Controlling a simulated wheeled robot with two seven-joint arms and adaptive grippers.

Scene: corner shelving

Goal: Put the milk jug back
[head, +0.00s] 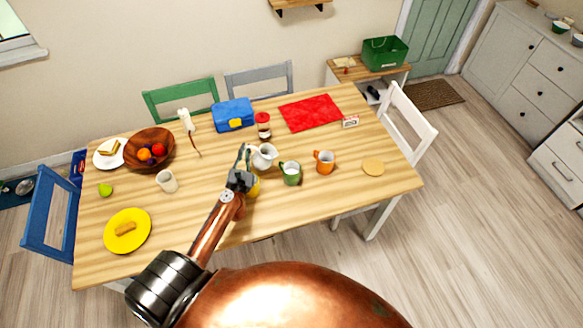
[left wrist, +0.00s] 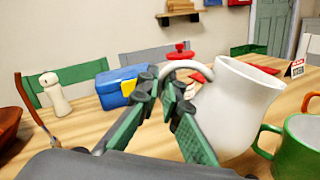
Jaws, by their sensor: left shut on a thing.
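The white milk jug (head: 265,155) is near the middle of the wooden table. In the left wrist view the jug (left wrist: 237,105) fills the right side, its curved handle towards my gripper. My left gripper (head: 245,163) is just left of the jug in the head view. In the left wrist view its green-padded fingers (left wrist: 165,90) are closed on the jug's handle. The jug leans slightly to the right in that view. I cannot tell whether its base touches the table. My right gripper is not in view.
A green mug (head: 290,173) stands close to the jug's right, with an orange mug (head: 324,162) beyond it. A red-lidded jar (head: 263,127) and a blue lunch box (head: 233,115) stand behind. A red mat (head: 311,113) lies at back right.

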